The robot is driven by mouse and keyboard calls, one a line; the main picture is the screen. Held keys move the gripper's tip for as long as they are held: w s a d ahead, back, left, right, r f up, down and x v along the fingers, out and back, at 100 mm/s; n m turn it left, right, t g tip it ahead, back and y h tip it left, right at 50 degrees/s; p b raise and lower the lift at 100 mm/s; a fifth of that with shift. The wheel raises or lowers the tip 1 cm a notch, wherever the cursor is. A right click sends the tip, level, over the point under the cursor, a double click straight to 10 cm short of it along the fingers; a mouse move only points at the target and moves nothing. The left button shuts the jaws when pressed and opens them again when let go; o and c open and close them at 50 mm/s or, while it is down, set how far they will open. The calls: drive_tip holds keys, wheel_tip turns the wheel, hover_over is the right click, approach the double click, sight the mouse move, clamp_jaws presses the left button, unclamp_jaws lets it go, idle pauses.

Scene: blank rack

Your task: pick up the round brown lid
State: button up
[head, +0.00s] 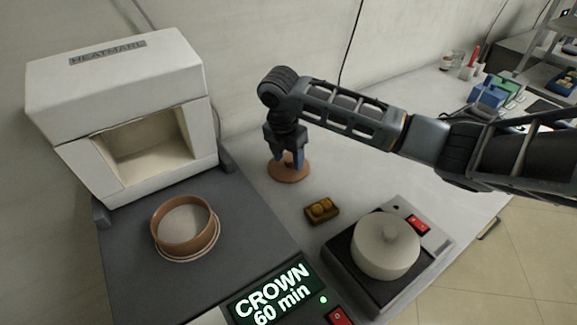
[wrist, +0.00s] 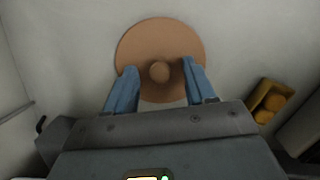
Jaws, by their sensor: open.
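The round brown lid (head: 289,173) lies flat on the white table, right of the furnace's dark base. In the wrist view the lid (wrist: 160,42) shows as a tan disc with a small round knob (wrist: 160,71) in its middle. My gripper (head: 286,164) points down over the lid. Its two blue fingers are open in the wrist view (wrist: 159,70), one on each side of the knob and apart from it. I cannot tell how high the fingertips are above the disc.
A white furnace (head: 130,110) stands at the left, with a brown ring-shaped dish (head: 185,226) on its dark base. A small yellow-brown tray (head: 322,210) sits right of the lid. A lidded pale pot (head: 385,247) stands on a device at front right. Wall close behind.

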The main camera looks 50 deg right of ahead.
drive_tip(key=shift+c, duration=0.2)
clamp_jaws()
drive_tip(key=shift+r, duration=0.1)
